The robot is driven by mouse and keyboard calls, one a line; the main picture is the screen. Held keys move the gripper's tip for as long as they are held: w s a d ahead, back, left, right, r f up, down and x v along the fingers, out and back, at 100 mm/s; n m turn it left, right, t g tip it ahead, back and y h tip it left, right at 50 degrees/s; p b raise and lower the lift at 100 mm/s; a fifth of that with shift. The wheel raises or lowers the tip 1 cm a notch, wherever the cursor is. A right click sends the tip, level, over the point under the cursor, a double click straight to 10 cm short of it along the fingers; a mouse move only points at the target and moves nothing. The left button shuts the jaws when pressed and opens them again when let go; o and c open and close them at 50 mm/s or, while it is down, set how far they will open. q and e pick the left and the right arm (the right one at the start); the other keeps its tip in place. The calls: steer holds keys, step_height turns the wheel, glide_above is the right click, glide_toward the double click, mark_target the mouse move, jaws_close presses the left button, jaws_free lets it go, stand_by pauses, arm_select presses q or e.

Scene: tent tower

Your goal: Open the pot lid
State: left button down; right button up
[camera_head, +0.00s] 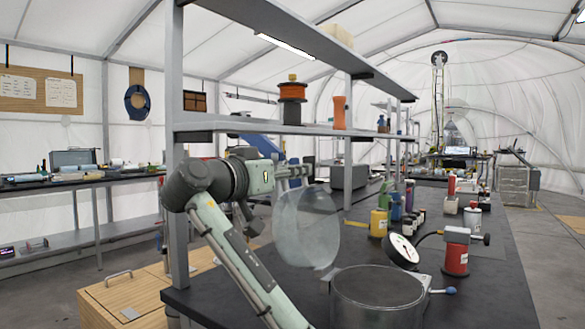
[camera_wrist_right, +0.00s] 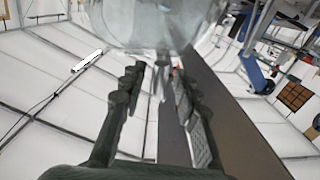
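The clear pot (camera_head: 378,298) stands on the dark bench at the bottom of the head view, its round mouth uncovered. Its transparent lid (camera_head: 306,230) stands nearly upright on edge at the pot's left, its lower edge close to the pot's rim. Whether they touch is unclear. My right gripper (camera_head: 300,171) is by the lid's upper edge, partly behind it. In the right wrist view, the lid (camera_wrist_right: 150,22) lies just beyond the fingertips of the gripper (camera_wrist_right: 158,85). The fingers are spread with a gap between them; contact with the lid is unclear. My left gripper is not in view.
A shelf post (camera_head: 177,150) rises close beside my right arm. A wooden box (camera_head: 125,295) sits at lower left.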

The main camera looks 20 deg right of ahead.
steer(key=shift+w+d, duration=0.1)
steer(key=shift+d, duration=0.05)
steer(key=shift+c, duration=0.5)
jaws_close()
steer(key=shift+d, duration=0.1)
